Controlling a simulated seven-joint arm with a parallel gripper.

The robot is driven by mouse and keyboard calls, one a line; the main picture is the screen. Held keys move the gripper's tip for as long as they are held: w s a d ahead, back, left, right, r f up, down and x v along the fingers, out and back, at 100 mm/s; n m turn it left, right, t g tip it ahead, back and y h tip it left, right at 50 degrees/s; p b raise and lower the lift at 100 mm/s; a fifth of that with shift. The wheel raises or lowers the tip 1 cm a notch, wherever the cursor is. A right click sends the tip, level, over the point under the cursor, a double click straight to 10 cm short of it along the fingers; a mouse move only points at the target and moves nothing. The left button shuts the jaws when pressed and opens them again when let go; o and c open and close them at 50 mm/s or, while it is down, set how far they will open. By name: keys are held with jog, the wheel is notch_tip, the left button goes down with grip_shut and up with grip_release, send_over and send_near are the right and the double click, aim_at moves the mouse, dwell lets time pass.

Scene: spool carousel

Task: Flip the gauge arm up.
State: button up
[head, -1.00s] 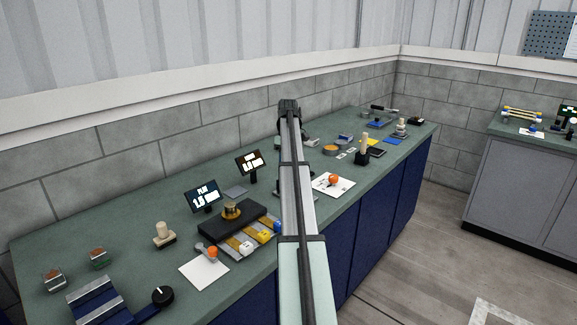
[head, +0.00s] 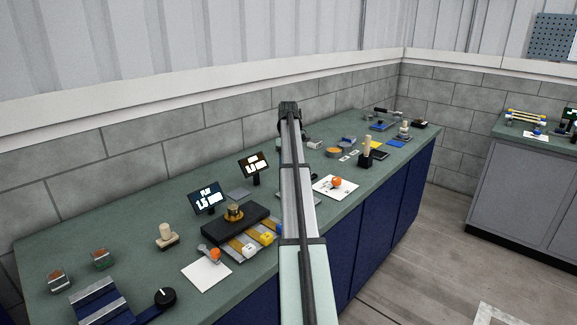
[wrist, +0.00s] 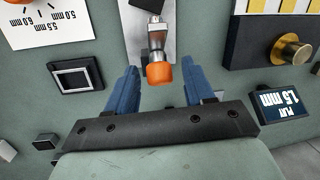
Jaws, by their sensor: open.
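In the wrist view, the gauge arm (wrist: 155,42) is a short metal lever with an orange end (wrist: 160,75). My gripper (wrist: 159,72) is open, with one blue finger on each side of the orange end. I see clear gaps on both sides, and cannot tell the height between fingers and lever. In the head view my own arm hides the gripper and this lever.
A display reading 1.5 mm (wrist: 277,106) and a dark block with a brass knob (wrist: 290,50) stand to the right in the wrist view. A black-framed square (wrist: 75,76) and a printed card (wrist: 55,28) are at left.

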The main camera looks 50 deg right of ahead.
jog(key=shift+s, duration=0.1)
jog(key=shift+s+a+f+t, duration=0.1)
jog(key=shift+s+f+t, duration=0.05)
jog(key=shift+s+t, duration=0.35)
jog(key=shift+s+a+f+t, duration=0.1)
jog(key=shift+s+t, duration=0.3)
jog(key=shift+t, duration=0.2)
jog(key=shift+s+f+t, duration=0.3)
jog(key=shift+s+t, duration=0.25)
jog(key=shift+t, duration=0.45)
jog(key=s+f+t, duration=0.1)
jog(key=t, duration=0.1)
jog(key=shift+s+f+n+t, duration=0.1)
jog(key=shift+s+n+t, duration=0.1)
jog(key=shift+n+t, duration=0.1)
jog(key=f+t, duration=0.1)
jog(key=t, duration=0.1)
jog(key=s+t, duration=0.1)
jog(key=shift+s+d+f+t, duration=0.15)
jog(key=shift+s+f+t, duration=0.05)
jog(key=shift+f+t, duration=0.2)
jog(key=v, duration=1.4)
jog(key=w+a+h, duration=0.1)
jog(key=w+a, duration=1.2)
jog(key=w, duration=0.3)
jog(key=w+a+m+h, duration=0.1)
jog(key=w+a, duration=1.2)
jog(key=w, duration=0.4)
jog(key=shift+w+r, duration=0.3)
jog(key=shift+r, duration=0.15)
